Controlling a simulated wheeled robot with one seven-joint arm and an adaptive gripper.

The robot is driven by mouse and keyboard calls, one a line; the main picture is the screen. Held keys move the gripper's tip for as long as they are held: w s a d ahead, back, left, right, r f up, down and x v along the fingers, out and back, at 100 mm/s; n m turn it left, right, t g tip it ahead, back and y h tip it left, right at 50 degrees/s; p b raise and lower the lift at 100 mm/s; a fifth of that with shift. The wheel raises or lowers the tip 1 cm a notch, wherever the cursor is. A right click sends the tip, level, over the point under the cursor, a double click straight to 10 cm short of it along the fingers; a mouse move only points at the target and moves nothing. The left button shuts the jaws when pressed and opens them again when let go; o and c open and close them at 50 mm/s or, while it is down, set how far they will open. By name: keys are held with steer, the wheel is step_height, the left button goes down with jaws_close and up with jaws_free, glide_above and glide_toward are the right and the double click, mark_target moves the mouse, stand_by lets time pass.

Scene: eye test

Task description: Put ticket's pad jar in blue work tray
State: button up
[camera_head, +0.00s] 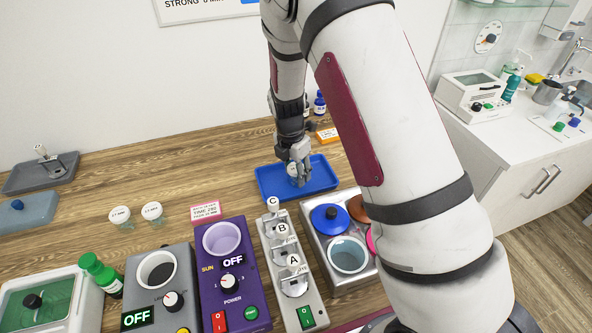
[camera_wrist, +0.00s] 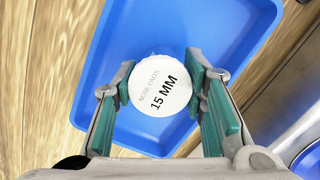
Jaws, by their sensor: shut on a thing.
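A round jar with a white lid (camera_wrist: 158,92) reading "NOSE PADS 15 MM" is between the fingers of my gripper (camera_wrist: 160,95) in the wrist view, with a teal finger pad against each side. The blue work tray (camera_wrist: 115,40) lies beneath it. In the head view my gripper (camera_head: 298,176) points down inside the outline of the blue tray (camera_head: 325,183), and the jar (camera_head: 292,169) shows partly behind the fingers. I cannot tell whether the jar touches the tray floor. A pink-and-white card (camera_head: 205,211) stands behind the purple unit; its small print is not clear.
Two more white-lidded jars (camera_head: 120,215) (camera_head: 152,211) stand on the wooden counter to the left. In front are a purple heater unit (camera_head: 228,284), a grey unit (camera_head: 150,297), a rack marked A, B, C (camera_head: 268,241) and a metal pot holder (camera_head: 318,255). An orange item (camera_head: 327,135) lies behind the tray.

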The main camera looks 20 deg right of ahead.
steer(key=o, duration=1.2)
steer(key=shift+c, duration=0.2)
step_height(320, 180, up, 12)
steer(key=a, duration=0.1)
step_height(320, 180, up, 8)
steer(key=r+m+t, duration=0.1)
steer(key=m, duration=0.4)
glide_above(292, 170)
steer(key=s, duration=0.5)
steer(key=s+r+m+t, duration=0.1)
steer(key=s+r+m, duration=0.2)
steer(key=s+m, duration=0.3)
steer(key=s+d+r+m+t, duration=0.1)
steer(key=s+r+m, duration=0.2)
steer(key=s+m, duration=0.3)
steer(key=s+r+m+t+y, duration=0.1)
steer(key=s+r+m, duration=0.2)
steer(key=s+m, duration=0.3)
steer(key=s, duration=0.4)
steer(key=shift+s+d+r+m+t+b, duration=0.2)
steer(key=shift+s+r+m+t+b, duration=0.1)
steer(key=shift+r+t+b, duration=0.1)
